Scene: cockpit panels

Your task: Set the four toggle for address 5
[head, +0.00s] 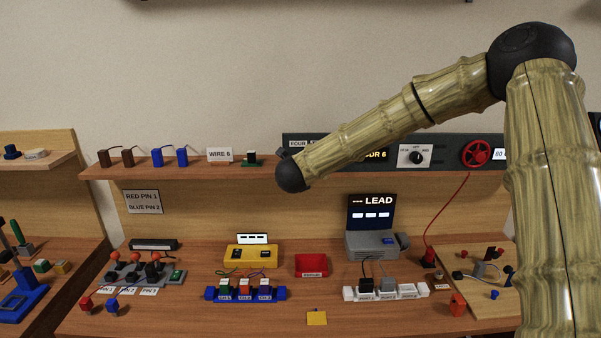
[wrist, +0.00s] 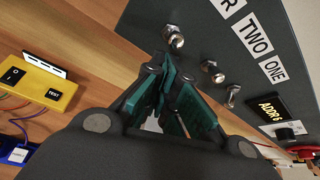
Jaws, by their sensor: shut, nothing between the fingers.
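The dark address panel (head: 440,147) is fixed above the shelf, and its display (head: 375,155) reads ADDR 6. The wrist view shows the display too (wrist: 270,107). Three metal toggles show in the wrist view: the four toggle (wrist: 173,38), the TWO toggle (wrist: 212,72) and the ONE toggle (wrist: 232,96). The FOUR label is partly cut off there. The ONE lever appears to lean differently from the TWO lever. My gripper (wrist: 163,76) is shut and empty, its teal fingers just below the four toggle; contact cannot be told. My arm hides the toggles in the head view.
A rotary knob (head: 416,157) and a red wheel (head: 476,153) sit on the panel's right. The wooden shelf (head: 330,172) runs beneath it. A yellow tester (head: 250,256) and a grey LEAD console (head: 372,243) stand on the bench below.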

